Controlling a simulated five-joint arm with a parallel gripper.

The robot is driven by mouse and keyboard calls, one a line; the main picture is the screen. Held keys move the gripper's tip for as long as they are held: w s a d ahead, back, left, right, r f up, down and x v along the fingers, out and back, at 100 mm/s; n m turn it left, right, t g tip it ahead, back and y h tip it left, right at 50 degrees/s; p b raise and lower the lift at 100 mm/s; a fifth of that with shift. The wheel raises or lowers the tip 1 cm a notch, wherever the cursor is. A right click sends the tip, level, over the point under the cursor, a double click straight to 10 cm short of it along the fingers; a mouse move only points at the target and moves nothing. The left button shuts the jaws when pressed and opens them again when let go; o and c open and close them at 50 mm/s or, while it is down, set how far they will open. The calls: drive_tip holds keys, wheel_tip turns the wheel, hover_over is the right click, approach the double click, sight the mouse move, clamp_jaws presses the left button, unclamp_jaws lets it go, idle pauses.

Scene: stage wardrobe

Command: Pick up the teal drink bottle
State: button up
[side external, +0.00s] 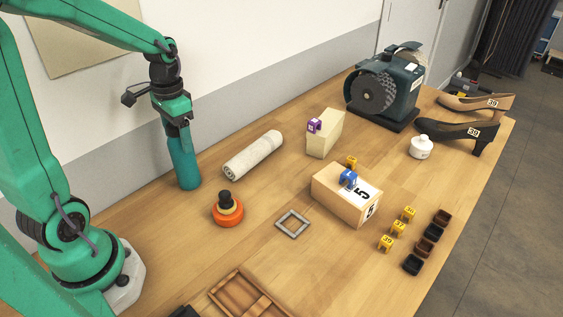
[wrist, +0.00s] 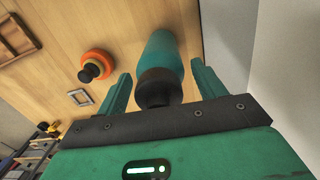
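The teal drink bottle (side external: 184,166) stands upright on the wooden table, near the wall at the left. My gripper (side external: 178,126) is directly above it, pointing down, with its fingers at the bottle's top. In the wrist view the teal bottle (wrist: 164,54) with its black cap lies between the two teal fingers of my gripper (wrist: 162,83). The fingers are spread, with a gap visible on each side of the cap. In the side view the gripper hides the cap.
An orange round object with a dark knob (side external: 228,209) and a rolled pale cloth (side external: 254,155) are nearest the bottle. A grey square frame (side external: 293,223), a wooden box (side external: 345,196) and a wooden tray (side external: 246,293) lie further off. The wall (side external: 110,140) runs close behind the bottle.

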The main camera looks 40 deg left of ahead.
clamp_jaws()
drive_tip(key=shift+r, duration=0.25)
drive_tip(key=shift+r, duration=0.5)
wheel_tip(320, 180, up, 3)
drive_tip(key=shift+d, duration=0.15)
drive_tip(key=s+d+r, duration=0.2)
drive_tip(key=d+r, duration=0.4)
drive_tip(key=d, duration=0.5)
drive_tip(key=shift+r, duration=0.3)
drive_tip(key=shift+s+d, duration=0.1)
